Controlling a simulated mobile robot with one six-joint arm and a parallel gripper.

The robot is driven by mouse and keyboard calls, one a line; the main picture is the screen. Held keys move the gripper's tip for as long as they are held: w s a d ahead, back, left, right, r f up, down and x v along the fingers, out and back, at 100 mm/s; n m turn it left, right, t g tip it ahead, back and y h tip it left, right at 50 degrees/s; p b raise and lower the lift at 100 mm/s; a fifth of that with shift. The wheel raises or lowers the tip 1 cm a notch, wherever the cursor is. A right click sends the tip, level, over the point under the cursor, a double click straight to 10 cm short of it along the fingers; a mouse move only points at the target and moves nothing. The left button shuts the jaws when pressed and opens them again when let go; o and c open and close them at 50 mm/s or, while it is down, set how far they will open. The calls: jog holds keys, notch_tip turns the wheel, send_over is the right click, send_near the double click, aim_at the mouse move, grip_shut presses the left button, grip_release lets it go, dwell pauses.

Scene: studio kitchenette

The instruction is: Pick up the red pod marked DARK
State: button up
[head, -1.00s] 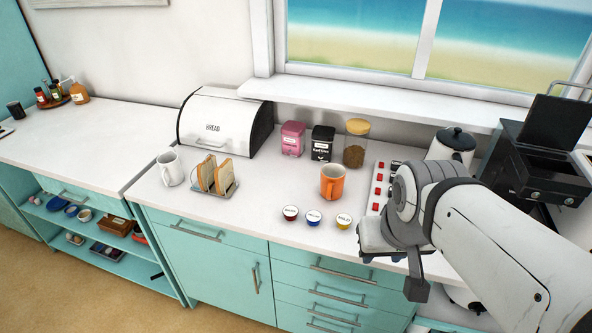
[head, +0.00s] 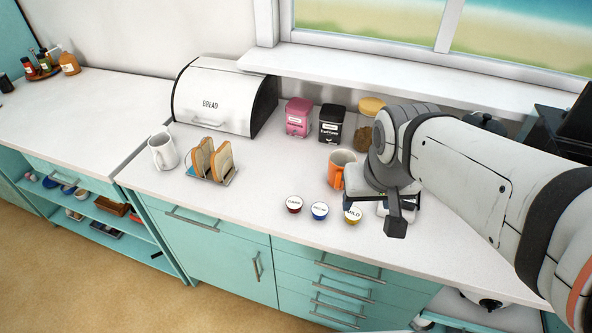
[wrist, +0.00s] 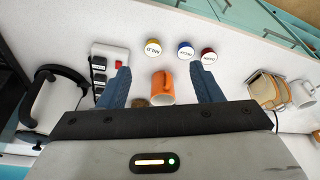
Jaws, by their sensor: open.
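The red pod marked DARK (head: 294,204) stands on the white counter, at the left of a row of three pods. In the wrist view it (wrist: 208,54) is upside down and at the right of the row. The blue pod (head: 319,211) stands beside it, and the yellow pod marked MILD (head: 352,216) is at the other end. My gripper (wrist: 160,82) is open and empty, with its blue fingers on either side of the orange mug (wrist: 162,88) in the wrist view.
A toast rack (head: 210,161), a white mug (head: 163,151) and the bread bin (head: 222,97) stand to the left. Pink (head: 298,116) and black (head: 332,123) canisters stand behind. The counter left of the pods is clear.

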jog(key=shift+o, duration=0.6)
jog(key=w+a+f+b, duration=0.2)
jog(key=w+a+f, duration=0.4)
jog(key=w, duration=0.2)
jog(key=shift+w+f+n, duration=0.4)
jog(key=b, duration=0.2)
send_over(294, 203)
jog(key=s, duration=0.2)
jog(key=shift+n, duration=0.3)
jog(key=f, duration=0.8)
jog(key=shift+d+f, duration=0.2)
jog(key=shift+d, duration=0.1)
jog(key=shift+a+p+x, duration=0.2)
jog(key=shift+p+x, duration=0.45)
jog(key=shift+x, duration=2.3)
jog(key=c, duration=1)
